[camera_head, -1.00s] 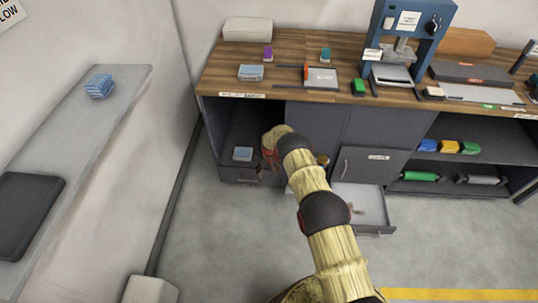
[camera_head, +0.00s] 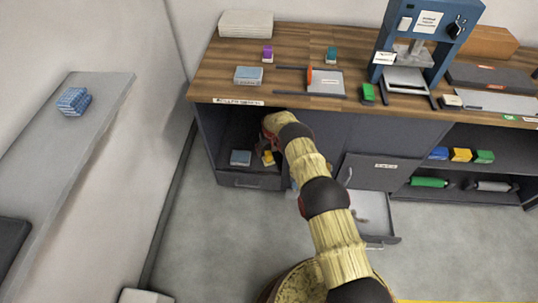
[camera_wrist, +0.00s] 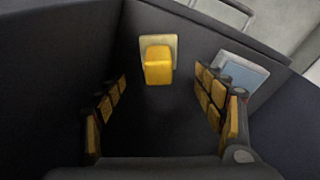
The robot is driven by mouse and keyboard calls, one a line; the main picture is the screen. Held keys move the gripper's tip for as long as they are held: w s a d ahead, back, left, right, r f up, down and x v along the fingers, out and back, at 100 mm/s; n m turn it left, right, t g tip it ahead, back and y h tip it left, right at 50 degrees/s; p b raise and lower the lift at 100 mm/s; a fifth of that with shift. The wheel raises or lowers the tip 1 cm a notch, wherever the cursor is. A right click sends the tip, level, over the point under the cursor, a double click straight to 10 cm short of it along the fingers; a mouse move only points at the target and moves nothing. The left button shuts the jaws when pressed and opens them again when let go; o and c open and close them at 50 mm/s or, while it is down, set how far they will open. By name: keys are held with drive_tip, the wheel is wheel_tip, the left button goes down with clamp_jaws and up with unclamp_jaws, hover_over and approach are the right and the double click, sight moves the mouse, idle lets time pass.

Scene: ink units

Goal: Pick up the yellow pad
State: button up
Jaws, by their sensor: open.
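The yellow pad (camera_wrist: 158,66), a yellow block on a pale square base, lies in the dark cabinet compartment in the wrist view. My gripper (camera_wrist: 161,92) is open and empty, its yellow-faced fingers apart on either side. The pad appears between and just beyond the fingertips, with no visible contact. In the head view my arm reaches into the open left compartment (camera_head: 245,181); a small patch of yellow shows there, but I cannot tell whether it is the pad or my fingers.
A pale blue pad (camera_wrist: 243,72) lies right of the yellow one, close to my right finger. Compartment walls surround my gripper. An open drawer (camera_head: 378,241) sticks out to the right. A wooden worktop (camera_head: 225,75) lies above. Another yellow block (camera_head: 461,155) sits on the right shelf.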

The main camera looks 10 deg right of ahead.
sight(268, 157)
drive_tip(key=f+b, duration=0.1)
drive_tip(key=f, duration=0.1)
drive_tip(key=f+b, duration=0.1)
drive_tip(key=f, duration=0.2)
drive_tip(key=f+b, duration=0.2)
drive_tip(key=shift+w+d+f, duration=0.1)
drive_tip(key=shift+w+f, duration=0.2)
drive_tip(key=shift+w, duration=0.1)
drive_tip(key=c, duration=0.3)
drive_tip(key=c, duration=1.1)
drive_tip(key=shift+r, duration=0.15)
